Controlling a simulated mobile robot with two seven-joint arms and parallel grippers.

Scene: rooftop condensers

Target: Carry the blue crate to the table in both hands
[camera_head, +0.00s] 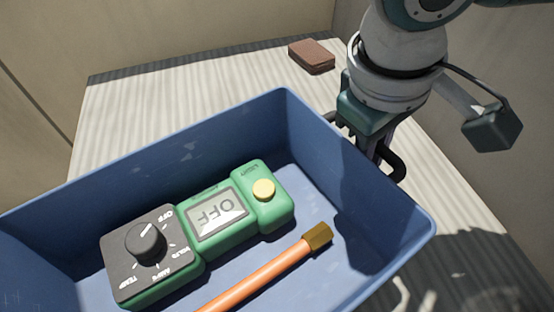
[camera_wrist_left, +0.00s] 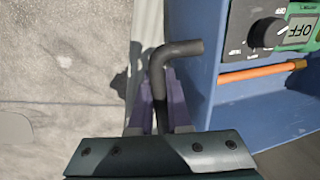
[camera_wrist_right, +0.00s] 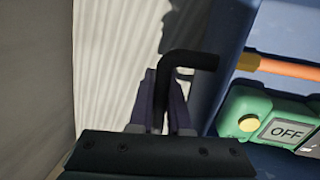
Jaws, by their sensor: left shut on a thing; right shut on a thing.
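The blue crate (camera_head: 290,115) fills the lower head view, open side up. My right gripper (camera_head: 372,148) is shut on a dark handle (camera_head: 394,165) at the crate's right end. The right wrist view shows this gripper (camera_wrist_right: 163,100) around the bent black handle (camera_wrist_right: 190,60), beside the crate wall (camera_wrist_right: 205,90). My left gripper (camera_wrist_left: 160,100) is outside the head view; in the left wrist view it is shut on the other black handle (camera_wrist_left: 182,48). A green meter (camera_head: 218,228) reading OFF and an orange-handled tool (camera_head: 258,276) lie inside the crate. The crate's near side is cut off.
A pale ridged surface (camera_head: 200,90), possibly the table, lies beyond the crate. A brown block (camera_head: 311,56) rests near its far edge. Beige walls (camera_head: 160,30) stand behind it. Grey stained ground (camera_wrist_left: 60,70) shows in the left wrist view.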

